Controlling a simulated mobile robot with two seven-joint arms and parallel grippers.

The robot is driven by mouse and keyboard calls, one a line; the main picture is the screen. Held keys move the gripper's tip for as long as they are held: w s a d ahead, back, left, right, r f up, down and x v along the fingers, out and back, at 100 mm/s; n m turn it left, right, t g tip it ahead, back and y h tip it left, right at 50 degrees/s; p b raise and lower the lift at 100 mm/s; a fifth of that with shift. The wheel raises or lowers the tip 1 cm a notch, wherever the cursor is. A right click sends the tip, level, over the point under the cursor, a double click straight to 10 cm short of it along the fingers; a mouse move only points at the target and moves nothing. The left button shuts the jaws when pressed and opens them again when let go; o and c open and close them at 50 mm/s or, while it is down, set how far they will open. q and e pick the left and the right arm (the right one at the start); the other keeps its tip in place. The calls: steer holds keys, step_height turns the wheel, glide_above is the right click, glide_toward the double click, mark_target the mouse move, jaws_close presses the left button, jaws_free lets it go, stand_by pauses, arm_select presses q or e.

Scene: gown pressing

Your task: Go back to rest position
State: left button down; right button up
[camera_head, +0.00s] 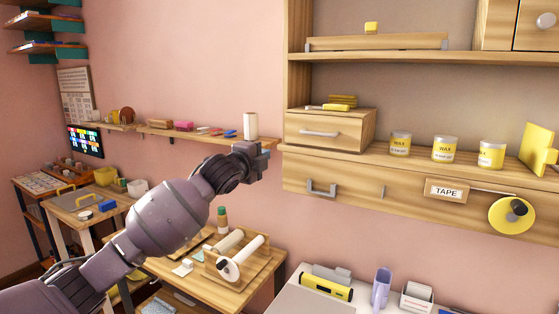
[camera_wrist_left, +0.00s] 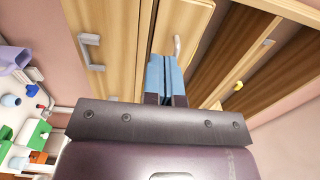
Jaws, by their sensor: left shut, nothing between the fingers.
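My left arm comes in from the lower left of the head view and reaches up and right. My left gripper (camera_head: 262,148) is at its end, in front of the pink wall and just left of the wooden shelf unit. In the left wrist view the blue fingers (camera_wrist_left: 166,75) are together with nothing between them. A small wooden drawer with a handle (camera_wrist_left: 180,28) shows just beyond them in that view. I cannot tell whether the gripper touches anything. My right gripper is in neither view.
The shelf unit holds a small drawer (camera_head: 322,130), several wax cans including one in the middle (camera_head: 445,149), and a tape drawer (camera_head: 447,190). A wall shelf (camera_head: 180,133) runs behind my arm. A wooden table with rolls (camera_head: 240,256) and a white surface (camera_head: 290,302) lie below.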

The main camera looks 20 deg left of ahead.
arm_select(q)
steer(key=s+d+f+n, duration=0.2)
steer(key=s+f+n, duration=0.2)
steer(key=f, duration=0.4)
steer(key=s+d+f+n+h, duration=0.1)
steer(key=s+d+f+n, duration=0.25)
steer(key=f, duration=0.45)
steer(key=s+d+f+n, duration=0.2)
steer(key=s+f+n, duration=0.25)
steer(key=f, duration=0.35)
steer(key=s+f+n+g+y, duration=0.2)
steer(key=s+f+n+g, duration=0.4)
steer(key=s+f, duration=1.8)
steer(key=s, duration=0.4)
steer(key=shift+s+f+y, duration=0.2)
steer(key=shift+f+y, duration=0.1)
steer(key=shift+y, duration=0.1)
